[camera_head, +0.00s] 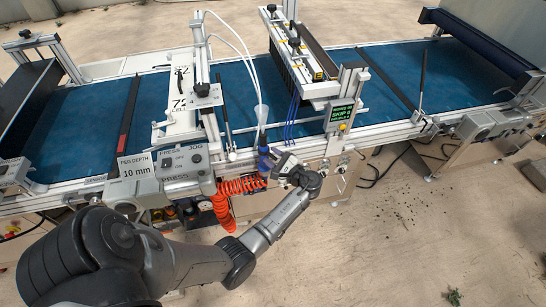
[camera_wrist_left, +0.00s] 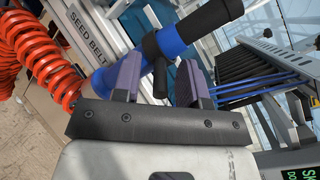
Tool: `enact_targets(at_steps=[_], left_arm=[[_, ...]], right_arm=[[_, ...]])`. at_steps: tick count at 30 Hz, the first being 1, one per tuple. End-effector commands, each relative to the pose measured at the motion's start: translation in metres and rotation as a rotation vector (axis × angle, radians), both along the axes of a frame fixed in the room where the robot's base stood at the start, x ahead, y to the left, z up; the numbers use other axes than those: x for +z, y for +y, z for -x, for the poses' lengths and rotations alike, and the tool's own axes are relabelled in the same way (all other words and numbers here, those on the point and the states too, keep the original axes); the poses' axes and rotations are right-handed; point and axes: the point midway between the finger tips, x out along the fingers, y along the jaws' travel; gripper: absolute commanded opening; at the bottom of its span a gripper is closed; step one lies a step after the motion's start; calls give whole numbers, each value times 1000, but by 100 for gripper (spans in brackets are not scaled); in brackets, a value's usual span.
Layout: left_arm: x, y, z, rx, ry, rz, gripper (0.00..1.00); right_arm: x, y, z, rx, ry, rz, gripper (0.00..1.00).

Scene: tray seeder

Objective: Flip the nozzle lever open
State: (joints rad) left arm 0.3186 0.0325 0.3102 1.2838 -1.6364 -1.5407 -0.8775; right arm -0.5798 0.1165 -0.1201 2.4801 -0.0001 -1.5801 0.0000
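The blue nozzle (camera_head: 263,163) hangs at the front edge of the seeder, below a clear funnel (camera_head: 261,112). In the left wrist view the nozzle (camera_wrist_left: 173,42) runs diagonally, with a black collar and a short black lever (camera_wrist_left: 160,78) sticking out towards my gripper. My left gripper (camera_head: 274,157) is at the nozzle. Its two purple-grey fingers (camera_wrist_left: 160,82) are apart, one on each side of the lever, with a visible gap to it on the right. Contact on the left cannot be told. My right gripper is in neither view.
An orange coiled hose (camera_head: 228,196) hangs left of the nozzle. A press control box (camera_head: 178,170) is further left. A small green-lit screen (camera_head: 341,114) stands to the right. Blue tubes (camera_head: 291,117) come down nearby. The floor at front right is mostly clear.

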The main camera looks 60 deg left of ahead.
Motion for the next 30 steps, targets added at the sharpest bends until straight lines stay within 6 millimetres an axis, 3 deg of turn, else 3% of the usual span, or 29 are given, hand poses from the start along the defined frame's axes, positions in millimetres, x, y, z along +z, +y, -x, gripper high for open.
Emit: enact_targets(at_steps=[5,21,30], left_arm=[[0,-15,-5,-3,-1,2,39],[0,-109,-31,-1,0,1,39],[0,-131,-37,-1,0,-1,39]], right_arm=[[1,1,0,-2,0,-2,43],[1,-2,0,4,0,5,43],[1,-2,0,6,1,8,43]])
